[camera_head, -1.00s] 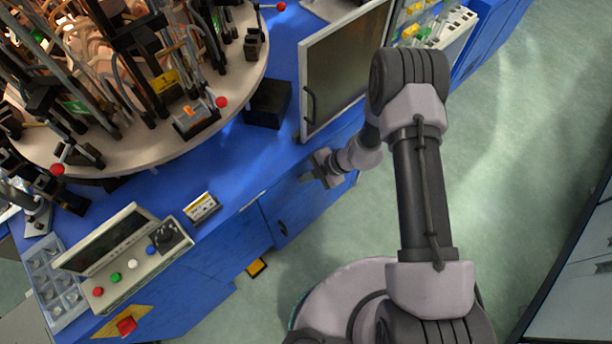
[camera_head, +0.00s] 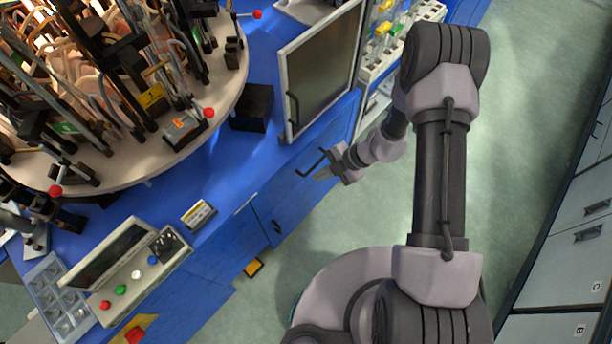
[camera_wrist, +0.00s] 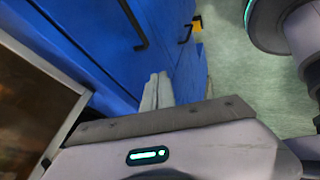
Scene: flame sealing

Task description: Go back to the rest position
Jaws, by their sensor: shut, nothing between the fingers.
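My gripper (camera_head: 325,172) is at the front of the blue workbench, beside a cabinet door with a black handle in the head view. It is shut and empty. In the wrist view my gripper's fingers (camera_wrist: 157,92) lie together against the blue cabinet front, with nothing held between them. My arm reaches from the base at the lower right up to the elbow and back down to the gripper. The tips look close to the cabinet front; I cannot tell the exact gap.
A framed panel door (camera_head: 322,70) stands on the bench above my gripper. A round carousel (camera_head: 190,140) of metal fixtures fills the upper left. A control box (camera_head: 132,270) with coloured buttons is at the lower left. Green floor (camera_head: 530,110) is free to the right, before grey cabinets (camera_head: 570,255).

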